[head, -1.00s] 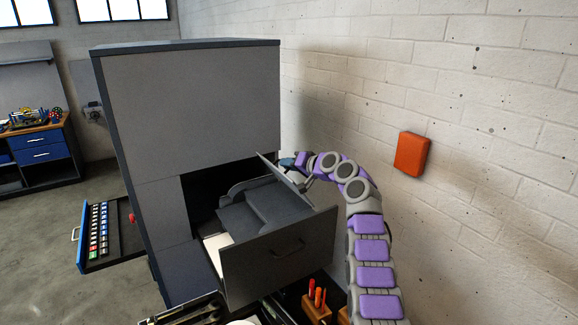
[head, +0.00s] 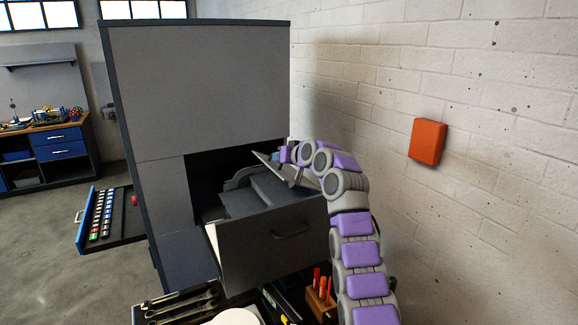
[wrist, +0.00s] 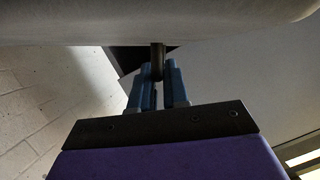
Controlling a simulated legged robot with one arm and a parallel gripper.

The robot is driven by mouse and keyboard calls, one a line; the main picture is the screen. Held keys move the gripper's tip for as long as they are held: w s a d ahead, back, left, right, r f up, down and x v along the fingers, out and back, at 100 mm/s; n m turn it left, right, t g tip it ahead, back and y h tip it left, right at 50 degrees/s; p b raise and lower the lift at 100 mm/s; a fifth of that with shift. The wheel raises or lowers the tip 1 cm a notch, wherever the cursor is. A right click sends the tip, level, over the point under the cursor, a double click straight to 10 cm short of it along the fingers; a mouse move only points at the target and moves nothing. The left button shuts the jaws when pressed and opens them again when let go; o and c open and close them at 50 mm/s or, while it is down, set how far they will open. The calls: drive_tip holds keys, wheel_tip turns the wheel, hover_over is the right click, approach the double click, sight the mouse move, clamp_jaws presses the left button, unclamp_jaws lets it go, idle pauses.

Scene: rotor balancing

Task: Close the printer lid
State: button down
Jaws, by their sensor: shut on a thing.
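The dark grey printer (head: 268,187) sits in a pulled-out drawer of a tall grey cabinet. Its lid (head: 268,160) looks like a thin panel, raised and tilted on the printer's right side. My gripper (head: 285,154) is at the lid's upper right side, partly hidden by my arm's last links. In the wrist view, its blue fingers (wrist: 158,88) are shut on a thin dark rod (wrist: 157,60). The rod appears to be a handle on the lid; the join is hard to see. A wide pale surface fills the top of that view.
The drawer front (head: 270,250) stands out from the cabinet (head: 205,85). A blue side drawer (head: 105,225) juts out left. A brick wall with a red box (head: 427,141) is on the right.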

sight(276, 168)
drive_tip(key=a+f+b, duration=0.1)
drive_tip(key=f+n+b, duration=0.1)
drive_tip(key=shift+s+a+f+h, duration=0.15)
drive_tip(key=shift+a+f+h, duration=0.15)
drive_tip(key=shift+a, duration=0.05)
drive_tip(key=shift+a+f+n+b, duration=0.15)
drive_tip(key=shift+f+n+b, duration=0.35)
drive_tip(key=shift+b, duration=0.6)
drive_tip(key=shift+s+a+f+h+b, duration=0.2)
drive_tip(key=shift+f+b, duration=0.1)
drive_tip(key=shift+b, duration=0.1)
drive_tip(key=shift+s+a+f+h+b, duration=0.1)
drive_tip(key=shift+f+h+b, duration=0.15)
drive_tip(key=shift+b, duration=0.15)
drive_tip(key=shift+t, duration=0.3)
drive_tip(key=c, duration=1.2)
unclamp_jaws()
drive_tip(key=shift+r, duration=0.1)
